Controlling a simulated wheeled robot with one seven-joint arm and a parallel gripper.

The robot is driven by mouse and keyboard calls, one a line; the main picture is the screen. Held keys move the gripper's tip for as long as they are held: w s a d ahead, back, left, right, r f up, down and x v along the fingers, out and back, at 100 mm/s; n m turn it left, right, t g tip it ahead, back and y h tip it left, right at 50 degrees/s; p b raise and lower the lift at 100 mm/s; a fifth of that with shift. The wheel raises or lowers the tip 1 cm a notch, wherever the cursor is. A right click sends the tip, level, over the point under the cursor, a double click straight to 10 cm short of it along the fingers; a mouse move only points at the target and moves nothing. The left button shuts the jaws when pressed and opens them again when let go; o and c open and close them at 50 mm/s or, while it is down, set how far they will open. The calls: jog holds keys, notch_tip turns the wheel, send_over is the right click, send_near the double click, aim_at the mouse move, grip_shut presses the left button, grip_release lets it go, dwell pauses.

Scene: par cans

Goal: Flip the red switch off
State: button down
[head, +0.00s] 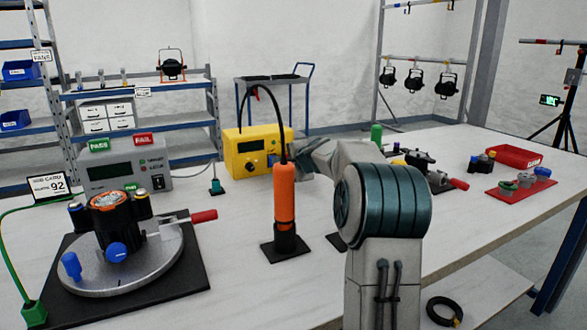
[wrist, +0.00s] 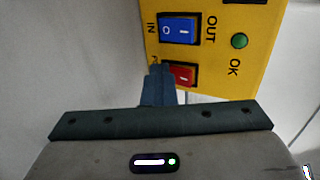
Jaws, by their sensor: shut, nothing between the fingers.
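The red switch (wrist: 183,74) is a rocker in a black frame on the yellow box's panel (wrist: 215,75), below the blue switch (wrist: 179,30) in the wrist view. It carries a white bar mark. My gripper (wrist: 160,70) is shut and empty, its fingertips at the left edge of the red switch and covering part of its frame and label. I cannot tell whether they touch it. In the head view the yellow box (head: 245,142) stands at the back of the table; its red switch and my gripper cannot be made out there.
A green lamp (wrist: 239,41) sits beside the blue switch. An orange tool (head: 284,195) stands upright in front of the yellow box, its black cable arching over. A grey tester (head: 120,170) is at left, with a round fixture (head: 120,270) before it.

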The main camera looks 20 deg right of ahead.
jog(key=shift+w+a+r, duration=0.2)
jog(key=shift+a+r, duration=0.05)
jog(key=shift+r, duration=0.2)
jog(key=shift+w+r+p, duration=0.1)
jog(key=shift+r+p, duration=0.65)
jog(key=shift+r, duration=0.05)
jog(key=shift+s+r, duration=0.1)
jog(key=shift+s, duration=0.1)
jog(key=s+f+v, duration=0.1)
jog(key=f+v, duration=0.1)
jog(key=v, duration=1.1)
jog(key=shift+d, duration=0.35)
